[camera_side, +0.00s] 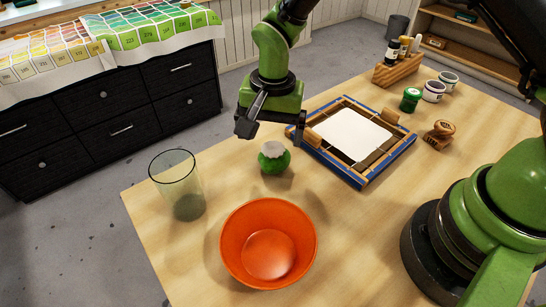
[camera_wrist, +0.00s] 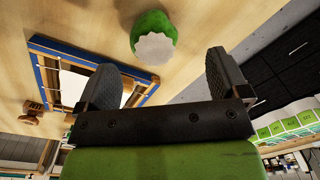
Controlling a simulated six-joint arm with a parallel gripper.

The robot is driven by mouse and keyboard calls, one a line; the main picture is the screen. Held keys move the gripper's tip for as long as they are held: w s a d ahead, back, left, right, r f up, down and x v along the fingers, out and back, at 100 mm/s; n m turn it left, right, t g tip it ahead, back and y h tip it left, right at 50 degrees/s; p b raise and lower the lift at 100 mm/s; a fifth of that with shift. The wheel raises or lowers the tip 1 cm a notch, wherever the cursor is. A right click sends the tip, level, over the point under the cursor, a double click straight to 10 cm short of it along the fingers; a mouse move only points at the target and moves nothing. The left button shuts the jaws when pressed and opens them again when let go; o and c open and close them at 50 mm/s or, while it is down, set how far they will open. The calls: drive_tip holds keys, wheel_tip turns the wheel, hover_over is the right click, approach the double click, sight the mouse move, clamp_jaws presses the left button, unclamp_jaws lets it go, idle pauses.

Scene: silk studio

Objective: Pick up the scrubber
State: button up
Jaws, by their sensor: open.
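A small round green object with a pale, scalloped top (camera_side: 274,157) stands on the table. It also shows in the wrist view (camera_wrist: 153,22), beyond and between my fingertips. A brown wooden piece with a rounded knob (camera_side: 439,134) sits to the right of the framed screen; it is at the left edge in the wrist view (camera_wrist: 31,113). I cannot tell for sure which of these two is the scrubber. My gripper (camera_side: 274,126) is open and empty, with its fingers apart above and behind the green object, not touching it. The wrist view also shows my gripper (camera_wrist: 160,64).
An orange bowl (camera_side: 268,205) is at the front and a clear tumbler (camera_side: 176,180) at the left. The framed screen (camera_side: 372,180) lies right of the green object. Jars (camera_side: 433,91) and a wooden bottle rack (camera_side: 399,71) stand farther back. Bare table surrounds the green object.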

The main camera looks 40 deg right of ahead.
sight(273, 160)
drive_tip(key=f, duration=0.8)
drive_tip(key=shift+d, duration=0.25)
drive_tip(key=shift+c, duration=0.3)
drive_tip(key=c, duration=0.9)
